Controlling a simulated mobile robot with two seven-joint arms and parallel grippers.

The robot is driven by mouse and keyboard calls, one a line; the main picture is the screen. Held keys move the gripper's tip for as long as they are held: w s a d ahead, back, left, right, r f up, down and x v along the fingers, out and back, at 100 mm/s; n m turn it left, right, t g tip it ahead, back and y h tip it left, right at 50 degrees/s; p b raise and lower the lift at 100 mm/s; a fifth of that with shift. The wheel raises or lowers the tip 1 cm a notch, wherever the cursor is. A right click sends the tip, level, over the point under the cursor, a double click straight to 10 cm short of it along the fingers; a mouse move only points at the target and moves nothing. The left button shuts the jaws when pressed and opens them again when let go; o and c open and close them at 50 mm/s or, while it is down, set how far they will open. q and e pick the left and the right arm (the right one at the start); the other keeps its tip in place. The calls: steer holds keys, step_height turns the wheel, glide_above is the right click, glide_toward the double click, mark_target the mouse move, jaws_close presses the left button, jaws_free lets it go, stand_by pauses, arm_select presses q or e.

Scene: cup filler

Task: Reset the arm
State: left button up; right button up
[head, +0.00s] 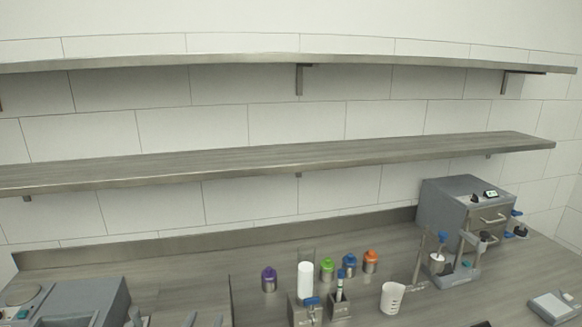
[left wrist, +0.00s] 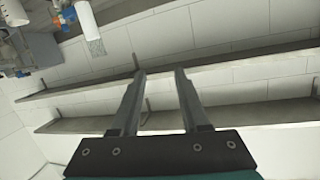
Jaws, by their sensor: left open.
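My left gripper shows in the left wrist view (left wrist: 160,73), with its two long grey fingers apart and nothing between them. Behind the fingers there are only the tiled wall and the shelves, seen tilted. My right gripper is not in view. A white cup (head: 392,297) stands upright on the counter, apart from any gripper.
Purple (head: 268,279), green (head: 327,271), blue (head: 349,266) and orange (head: 371,262) capped bottles stand by a white cylinder (head: 305,281). A grey machine (head: 450,208) is at right, a flat device (head: 553,307) at front right. Two shelves (head: 280,162) above are empty.

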arm_select(q)
steer(key=s+f+g, duration=0.6)
steer(key=s+f, duration=0.1)
steer(key=s, duration=0.4)
steer(key=s+f+g, duration=0.6)
steer(key=s+f, duration=0.1)
steer(key=s, duration=0.5)
step_height(320, 180, down, 32)
steer(key=s+m+g+b, duration=0.1)
steer(key=s+b, duration=0.1)
steer(key=b, duration=0.8)
steer(key=s+a+f+b, duration=0.1)
steer(key=s+f+b, duration=0.3)
steer(key=s+f, duration=0.3)
steer(key=s+a+f+g+b, duration=0.1)
steer(key=s+f+b, duration=0.4)
steer(key=f, duration=1)
steer(key=s+a, duration=0.1)
steer(key=s, duration=0.2)
steer(key=shift+a+h, duration=0.3)
